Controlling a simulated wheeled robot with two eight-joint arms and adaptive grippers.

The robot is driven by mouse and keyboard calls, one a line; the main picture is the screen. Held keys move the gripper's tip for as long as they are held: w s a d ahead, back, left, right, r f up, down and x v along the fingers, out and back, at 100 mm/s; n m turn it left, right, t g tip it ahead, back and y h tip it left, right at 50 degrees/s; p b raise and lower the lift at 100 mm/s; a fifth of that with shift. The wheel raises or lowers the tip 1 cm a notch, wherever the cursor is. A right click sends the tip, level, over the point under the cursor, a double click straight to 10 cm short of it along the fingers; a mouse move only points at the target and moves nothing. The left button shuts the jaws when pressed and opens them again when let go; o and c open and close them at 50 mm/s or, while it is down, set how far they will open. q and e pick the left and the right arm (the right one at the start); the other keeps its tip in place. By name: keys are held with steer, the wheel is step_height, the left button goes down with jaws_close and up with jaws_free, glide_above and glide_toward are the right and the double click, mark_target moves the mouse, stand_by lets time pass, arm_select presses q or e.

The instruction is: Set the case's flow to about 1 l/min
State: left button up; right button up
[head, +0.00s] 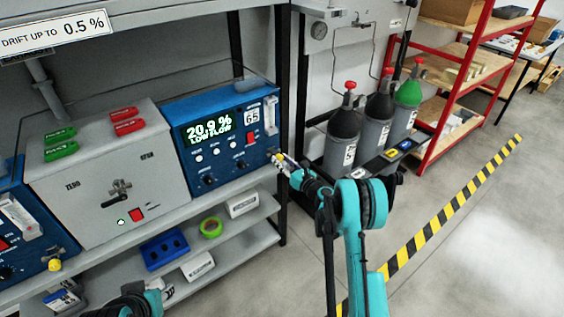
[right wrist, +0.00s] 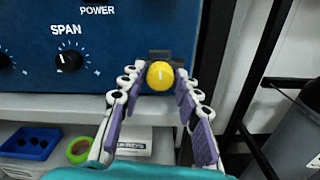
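The blue analyser case (head: 187,112) stands on the bench; its display (head: 208,128) reads 20.9 % and LOW FLOW. A clear flow tube (head: 270,108) is at the right of its front, too small to read. In the right wrist view, a yellow knob (right wrist: 160,75) with a pale mark pointing up sits at the case's lower right corner. My right gripper (right wrist: 155,78) is open, with one finger on each side of the knob, and no clear contact shows. In the head view my right gripper (head: 279,160) hides most of the knob. My left gripper is out of view; only part of that arm shows.
A grey box (head: 75,185) with red and green tags stands left of the case. Another blue case (head: 40,235) is at the far left. The lower shelf (head: 245,243) holds a blue tray and green tape. Gas cylinders (head: 340,150) stand to the right.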

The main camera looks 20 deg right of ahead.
jaws_close()
steer(key=shift+n, duration=0.3)
steer(key=n, duration=0.9)
steer(key=shift+n, duration=0.4)
steer(key=n, duration=0.3)
steer(key=shift+n, duration=0.3)
steer(key=n, duration=1.2)
steer(key=shift+n, duration=0.4)
